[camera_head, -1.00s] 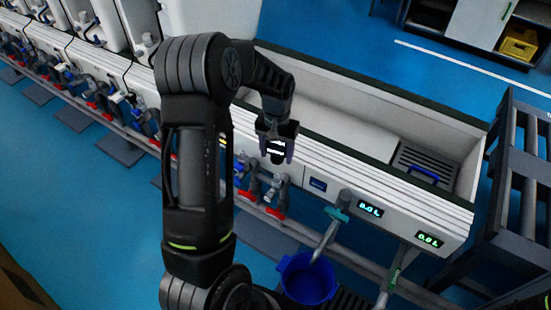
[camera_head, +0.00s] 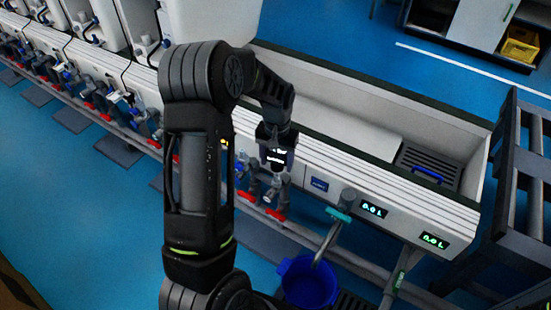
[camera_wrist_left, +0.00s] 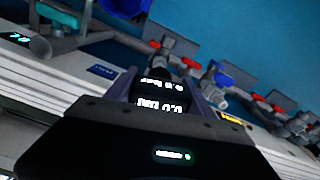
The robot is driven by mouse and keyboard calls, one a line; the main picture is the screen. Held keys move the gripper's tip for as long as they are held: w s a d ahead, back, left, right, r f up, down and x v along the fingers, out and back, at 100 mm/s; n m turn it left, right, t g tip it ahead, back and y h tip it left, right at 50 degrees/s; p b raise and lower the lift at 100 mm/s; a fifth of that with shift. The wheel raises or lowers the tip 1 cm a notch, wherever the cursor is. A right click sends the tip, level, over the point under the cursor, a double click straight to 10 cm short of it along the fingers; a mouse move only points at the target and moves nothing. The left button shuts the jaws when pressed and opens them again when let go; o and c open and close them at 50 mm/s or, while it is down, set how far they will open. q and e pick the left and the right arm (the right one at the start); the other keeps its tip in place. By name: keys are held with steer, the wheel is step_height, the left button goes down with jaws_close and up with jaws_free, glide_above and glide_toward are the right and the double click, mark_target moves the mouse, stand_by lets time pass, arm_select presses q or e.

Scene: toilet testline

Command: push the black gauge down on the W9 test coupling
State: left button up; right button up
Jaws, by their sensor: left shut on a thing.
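The black gauge (camera_head: 276,157) has a lit white readout and is held in my left gripper (camera_head: 277,150). In the left wrist view the gauge (camera_wrist_left: 160,92) sits between the fingers, its readout facing the camera. The gripper is shut on it, over the front side of the white test bench. Grey couplings with red handles (camera_head: 274,200) stand just below the gauge in the head view. The W9 label is not readable, and I cannot tell whether the gauge touches a coupling. My right gripper is not in view.
A blue bucket (camera_head: 308,285) stands under a grey spout in front of the white bench (camera_head: 410,195). More fittings with red handles run along the left. A dark rack (camera_head: 520,190) stands at the right.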

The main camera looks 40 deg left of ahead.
mark_target(276, 176)
arm_select(q)
steer(key=shift+f+b, duration=0.45)
steer(key=shift+f, duration=0.5)
steer(key=shift+s, duration=0.15)
stand_by(0.7)
steer(key=shift+f+b, duration=1.05)
steer(key=shift+f, duration=0.75)
stand_by(0.3)
steer(key=o, duration=1.5)
steer(key=shift+o, duration=0.2)
steer(key=shift+r, duration=0.1)
step_height(276, 176, up, 8)
steer(key=shift+p, duration=0.85)
